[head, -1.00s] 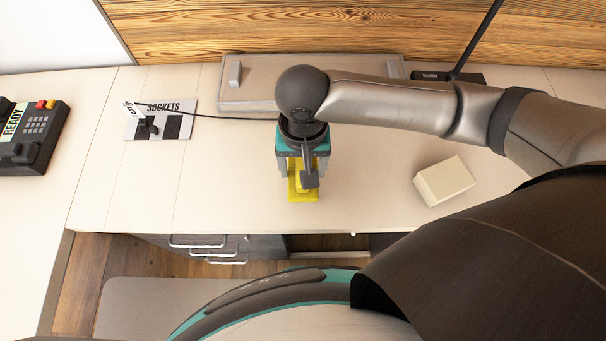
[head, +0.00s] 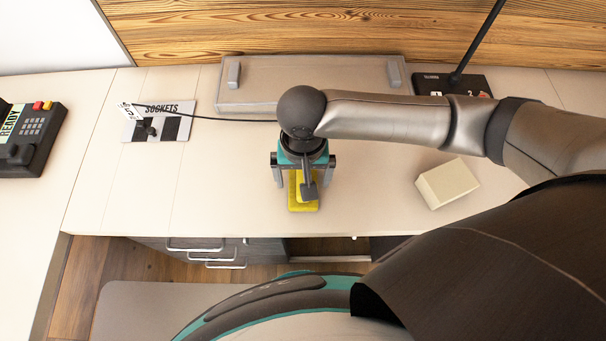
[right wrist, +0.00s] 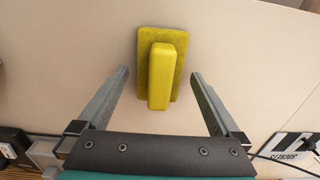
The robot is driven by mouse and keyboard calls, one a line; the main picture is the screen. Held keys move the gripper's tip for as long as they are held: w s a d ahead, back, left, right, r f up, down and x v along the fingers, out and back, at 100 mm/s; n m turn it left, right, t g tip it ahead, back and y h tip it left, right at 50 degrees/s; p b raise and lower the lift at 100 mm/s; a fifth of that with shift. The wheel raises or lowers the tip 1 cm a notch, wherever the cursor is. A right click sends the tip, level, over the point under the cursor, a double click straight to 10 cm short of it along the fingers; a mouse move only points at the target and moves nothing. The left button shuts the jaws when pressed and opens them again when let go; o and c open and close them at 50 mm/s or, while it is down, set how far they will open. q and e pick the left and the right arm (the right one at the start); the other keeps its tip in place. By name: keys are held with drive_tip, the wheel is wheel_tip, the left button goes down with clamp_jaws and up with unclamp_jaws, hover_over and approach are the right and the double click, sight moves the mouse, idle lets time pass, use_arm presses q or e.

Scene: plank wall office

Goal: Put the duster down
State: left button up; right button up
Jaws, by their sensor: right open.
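The duster (head: 303,204) is a yellow block with a raised handle on a flat pad. It lies on the pale desk (head: 230,215) near the front edge, partly hidden by my right gripper in the head view. In the right wrist view the duster (right wrist: 161,75) lies pad down, with its handle up. My right gripper (head: 304,184) is open above it. In the right wrist view its fingers (right wrist: 158,75) stand apart on either side of the handle's near end, with gaps on both sides. My left gripper is out of view.
A cream block (head: 447,184) sits to the right on the desk. A grey tray (head: 310,83) lies at the back. A sockets board (head: 160,121) with a black cable is at left. A keypad box (head: 30,138) stands far left. The desk left of the duster is clear.

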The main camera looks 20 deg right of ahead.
sight(302, 177)
drive_tip(key=shift+r, duration=0.15)
wheel_tip(302, 177, up, 12)
drive_tip(key=p, duration=0.4)
drive_tip(key=shift+p, duration=0.4)
drive_tip(key=shift+s, duration=0.1)
